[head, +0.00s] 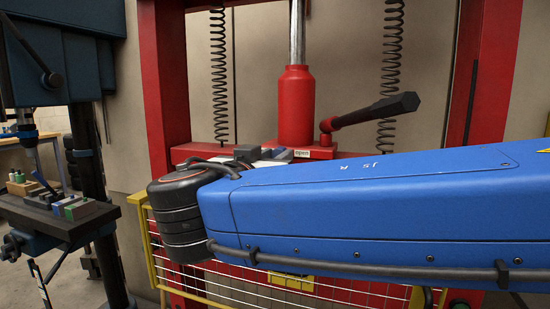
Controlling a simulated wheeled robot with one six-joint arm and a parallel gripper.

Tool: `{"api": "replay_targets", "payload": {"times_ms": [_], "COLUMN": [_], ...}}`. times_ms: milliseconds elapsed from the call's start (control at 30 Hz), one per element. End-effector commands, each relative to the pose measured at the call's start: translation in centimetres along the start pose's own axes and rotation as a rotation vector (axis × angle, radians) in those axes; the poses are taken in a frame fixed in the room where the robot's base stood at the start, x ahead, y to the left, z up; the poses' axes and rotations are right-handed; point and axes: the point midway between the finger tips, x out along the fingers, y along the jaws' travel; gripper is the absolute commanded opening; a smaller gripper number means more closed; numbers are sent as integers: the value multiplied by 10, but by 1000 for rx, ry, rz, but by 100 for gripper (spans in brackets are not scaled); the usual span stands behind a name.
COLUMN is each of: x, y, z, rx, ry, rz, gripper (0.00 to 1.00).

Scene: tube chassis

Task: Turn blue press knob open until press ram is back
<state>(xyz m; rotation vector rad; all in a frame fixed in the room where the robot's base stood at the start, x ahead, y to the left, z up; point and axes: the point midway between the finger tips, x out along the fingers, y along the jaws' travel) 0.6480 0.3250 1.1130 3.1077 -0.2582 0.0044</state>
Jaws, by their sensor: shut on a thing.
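The red press stands in the middle of the head view, with its red cylinder (295,105) upright and the bright ram rod (297,30) above it. A small label reading "open" (301,154) is on the red crossbeam below the cylinder. Small dark and grey parts, which look like the top of my gripper (266,155), show just left of this label, above my blue arm. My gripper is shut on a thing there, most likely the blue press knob. The knob itself cannot be made out, and my arm hides the lower part of this spot.
A black-handled lever (375,110) sticks out right of the cylinder, above my arm. Coil springs (219,80) hang on both sides. A yellow-framed mesh guard (150,250) stands low in front. A dark drill press with a table (60,215) is at the left.

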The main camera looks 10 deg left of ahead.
Motion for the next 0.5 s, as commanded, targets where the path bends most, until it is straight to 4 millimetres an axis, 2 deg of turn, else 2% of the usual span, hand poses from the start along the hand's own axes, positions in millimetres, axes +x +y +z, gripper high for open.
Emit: {"api": "replay_targets", "payload": {"times_ms": [500], "x": [0], "y": [-1], "z": [2], "rx": [-482], "ry": [11], "rz": [-2], "gripper": [4]}}
